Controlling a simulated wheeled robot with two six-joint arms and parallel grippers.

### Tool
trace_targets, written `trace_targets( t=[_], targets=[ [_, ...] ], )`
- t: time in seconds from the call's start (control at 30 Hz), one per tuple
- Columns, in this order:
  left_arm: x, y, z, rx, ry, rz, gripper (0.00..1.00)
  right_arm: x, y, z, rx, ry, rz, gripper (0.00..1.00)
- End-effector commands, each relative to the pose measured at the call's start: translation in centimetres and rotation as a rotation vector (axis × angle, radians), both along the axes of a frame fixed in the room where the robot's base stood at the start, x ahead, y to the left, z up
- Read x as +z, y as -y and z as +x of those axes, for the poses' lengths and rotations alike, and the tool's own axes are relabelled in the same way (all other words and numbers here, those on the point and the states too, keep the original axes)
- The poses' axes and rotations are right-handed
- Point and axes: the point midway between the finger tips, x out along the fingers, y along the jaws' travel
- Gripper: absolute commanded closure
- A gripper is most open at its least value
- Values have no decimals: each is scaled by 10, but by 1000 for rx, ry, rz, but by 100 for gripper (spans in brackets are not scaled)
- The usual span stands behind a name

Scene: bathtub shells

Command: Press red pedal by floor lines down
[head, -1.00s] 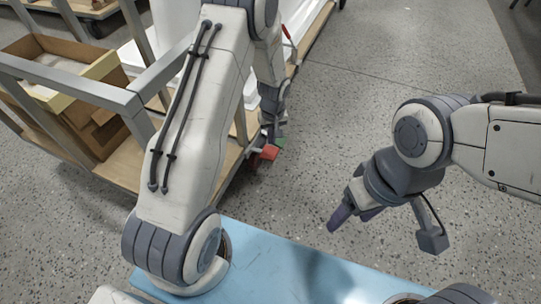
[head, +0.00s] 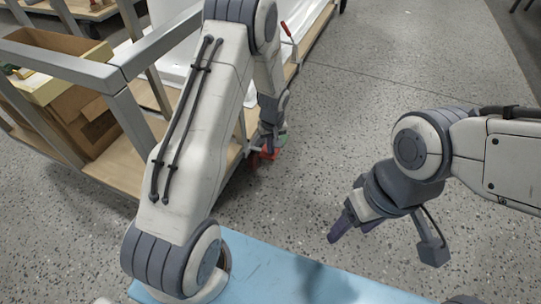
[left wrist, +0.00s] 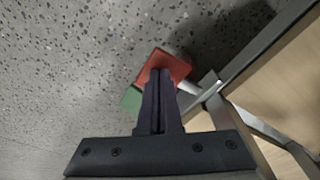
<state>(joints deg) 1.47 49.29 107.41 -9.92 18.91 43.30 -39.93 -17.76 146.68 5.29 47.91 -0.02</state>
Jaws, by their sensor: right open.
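The red pedal (head: 256,157) sticks out low from the edge of the wooden-decked cart, above the speckled floor. In the left wrist view the red pedal (left wrist: 174,64) lies just beyond my fingertips, and a green pedal (left wrist: 130,99) is beside it, partly hidden by the fingers. My left gripper (left wrist: 158,74) is shut with its fingers side by side, its tips overlapping the red pedal; I cannot tell whether they touch. In the head view the green pedal (head: 282,139) shows just right of my left gripper. My right gripper (head: 350,228) is open and empty over bare floor.
The cart's grey metal frame (head: 75,62) and wooden deck (head: 112,172) fill the left, with cardboard boxes (head: 62,95) and white shells on it. A red-handled lever (head: 287,33) stands farther along. The floor (head: 400,60) at right is clear, with a thin line across it.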

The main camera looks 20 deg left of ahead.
Motion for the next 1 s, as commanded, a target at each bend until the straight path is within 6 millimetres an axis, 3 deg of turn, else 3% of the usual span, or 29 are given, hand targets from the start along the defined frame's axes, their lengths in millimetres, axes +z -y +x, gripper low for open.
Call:
trace_targets(
  t=[0.33, 0.57, 0.77, 1.0],
  targets=[
    [-4, -1, 1, 1, 4, 0, 100, -2, 0, 0, 0, 0, 0, 32],
    [-29, -1, 1, 0, 2, 0, 100, -17, 0, 0, 0, 0, 0, 32],
    [-20, 1, -1, -1, 2, 0, 100, -11, 0, 0, 0, 0, 0, 32],
    [-11, 16, -22, -1, 2, 0, 100, -6, 0, 0, 0, 0, 0, 32]
  ],
)
